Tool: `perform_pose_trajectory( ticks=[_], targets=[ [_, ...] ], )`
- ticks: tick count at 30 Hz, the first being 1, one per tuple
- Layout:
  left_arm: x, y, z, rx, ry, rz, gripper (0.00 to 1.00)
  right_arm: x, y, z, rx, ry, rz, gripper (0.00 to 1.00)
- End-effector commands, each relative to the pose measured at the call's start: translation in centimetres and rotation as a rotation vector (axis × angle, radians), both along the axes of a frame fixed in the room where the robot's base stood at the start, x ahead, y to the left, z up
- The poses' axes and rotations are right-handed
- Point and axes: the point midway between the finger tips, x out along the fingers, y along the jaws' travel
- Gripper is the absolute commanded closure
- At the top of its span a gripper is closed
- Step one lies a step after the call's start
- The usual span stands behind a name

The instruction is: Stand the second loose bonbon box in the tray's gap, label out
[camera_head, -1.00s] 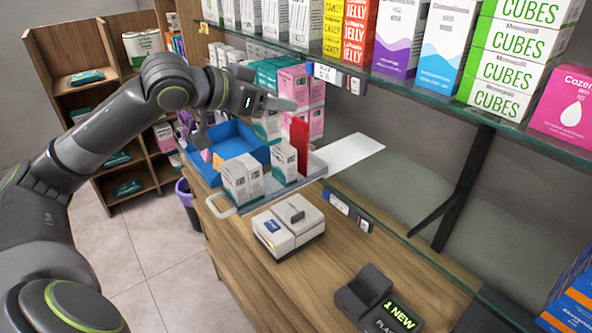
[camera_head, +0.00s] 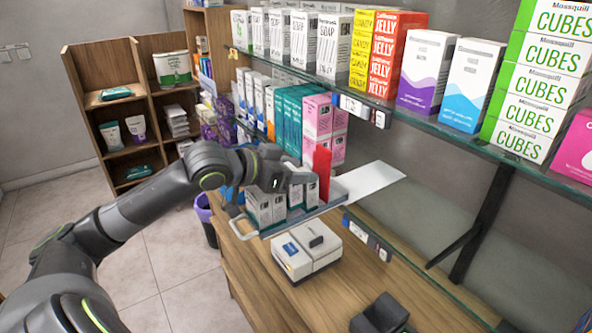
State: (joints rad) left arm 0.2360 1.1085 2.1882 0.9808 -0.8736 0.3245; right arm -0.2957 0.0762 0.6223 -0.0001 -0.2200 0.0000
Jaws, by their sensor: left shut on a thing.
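The tray (camera_head: 320,212) juts out from the shelf over the wooden counter. White bonbon boxes (camera_head: 265,209) stand in its left part. More white boxes (camera_head: 312,191) stand to the right, beside an upright red piece (camera_head: 322,172). My left gripper (camera_head: 298,179) is over the tray's middle, close to the box tops and left of the red piece. It is shut on a white bonbon box, which the fingers and the neighbouring boxes largely hide. I cannot tell whether that box touches the tray floor or which way its label faces. My right gripper is not in view.
A white flat panel (camera_head: 372,182) extends behind the tray. A white device (camera_head: 306,248) and a dark terminal (camera_head: 380,314) stand on the counter below. A glass shelf (camera_head: 440,122) with stacked cartons overhangs at right. Pink boxes (camera_head: 318,118) stand behind the tray.

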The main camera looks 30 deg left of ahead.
Motion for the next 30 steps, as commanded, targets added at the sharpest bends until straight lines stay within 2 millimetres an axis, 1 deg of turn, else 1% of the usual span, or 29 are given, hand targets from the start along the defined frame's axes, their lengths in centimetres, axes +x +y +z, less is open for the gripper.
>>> perform_pose_trajectory(
  ticks=[1,7,8,11,12,17,18,21,22,30],
  targets=[
    [-0.2,0.1,-0.9,-0.007,0.028,0.004,0.76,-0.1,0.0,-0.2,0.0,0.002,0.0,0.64],
    [-0.2,0.0,-1.6,-0.011,0.032,0.004,0.76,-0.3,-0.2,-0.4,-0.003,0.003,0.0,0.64],
    [-0.2,0.0,-1.7,-0.011,0.031,0.004,0.8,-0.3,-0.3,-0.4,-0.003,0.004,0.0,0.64],
    [-0.2,0.1,-2.0,-0.01,0.03,0.004,0.8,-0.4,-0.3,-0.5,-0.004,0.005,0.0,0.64],
    [-0.2,0.1,-2.1,-0.01,0.031,0.004,0.85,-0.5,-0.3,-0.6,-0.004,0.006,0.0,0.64],
    [-0.2,0.1,-2.2,-0.008,0.029,0.005,0.84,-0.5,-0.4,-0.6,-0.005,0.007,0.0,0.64],
    [-0.2,0.1,-2.2,-0.007,0.03,0.005,0.45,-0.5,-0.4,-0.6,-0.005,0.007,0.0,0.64],
    [-0.2,0.1,-2.2,-0.006,0.028,0.005,0.32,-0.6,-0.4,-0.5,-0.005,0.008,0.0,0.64],
    [-0.2,0.1,-2.1,-0.006,0.028,0.005,0.29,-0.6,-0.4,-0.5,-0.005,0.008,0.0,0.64],
    [-0.1,0.1,-1.9,-0.005,0.023,0.004,0.29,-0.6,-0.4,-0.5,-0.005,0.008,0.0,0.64]
  ],
)
